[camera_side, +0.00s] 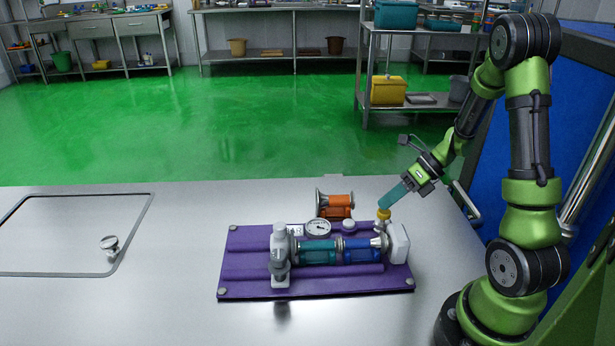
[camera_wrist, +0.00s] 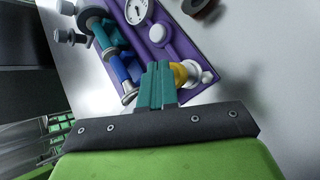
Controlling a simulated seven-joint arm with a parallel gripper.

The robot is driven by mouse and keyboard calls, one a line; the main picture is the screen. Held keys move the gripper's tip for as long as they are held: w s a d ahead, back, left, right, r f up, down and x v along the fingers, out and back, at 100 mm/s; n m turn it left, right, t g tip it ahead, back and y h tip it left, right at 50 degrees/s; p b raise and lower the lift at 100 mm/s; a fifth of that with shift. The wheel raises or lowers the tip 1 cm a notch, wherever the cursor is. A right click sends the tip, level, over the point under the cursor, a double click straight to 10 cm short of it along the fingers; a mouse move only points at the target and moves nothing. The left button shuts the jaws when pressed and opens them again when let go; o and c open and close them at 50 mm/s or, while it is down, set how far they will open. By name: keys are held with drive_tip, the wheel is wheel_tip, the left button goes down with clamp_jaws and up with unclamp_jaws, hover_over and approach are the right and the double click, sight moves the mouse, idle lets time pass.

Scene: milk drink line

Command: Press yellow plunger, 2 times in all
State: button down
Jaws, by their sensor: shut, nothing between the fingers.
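The yellow plunger (camera_side: 384,214) stands at the right end of the purple-based device, next to the white end block. It also shows in the wrist view (camera_wrist: 180,74), partly hidden behind my fingers. My gripper (camera_side: 386,203) comes down at a slant from the upper right, its teal fingers shut and empty. Its tips are right at the top of the yellow plunger in the side view; I cannot tell whether they touch. In the wrist view the closed fingers (camera_wrist: 158,68) cover the plunger's left side.
The purple base (camera_side: 240,272) carries a teal and a blue cylinder (camera_side: 362,250), a round gauge (camera_side: 318,228) and a white block (camera_side: 398,243). An orange part (camera_side: 335,203) lies behind it. A hatch with a knob (camera_side: 109,244) is at left. The steel table between is clear.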

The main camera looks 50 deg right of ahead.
sight(388, 210)
drive_tip(key=shift+f, duration=0.75)
idle(0.4)
drive_tip(key=shift+r, duration=1.55)
drive_tip(key=shift+r, duration=2.5)
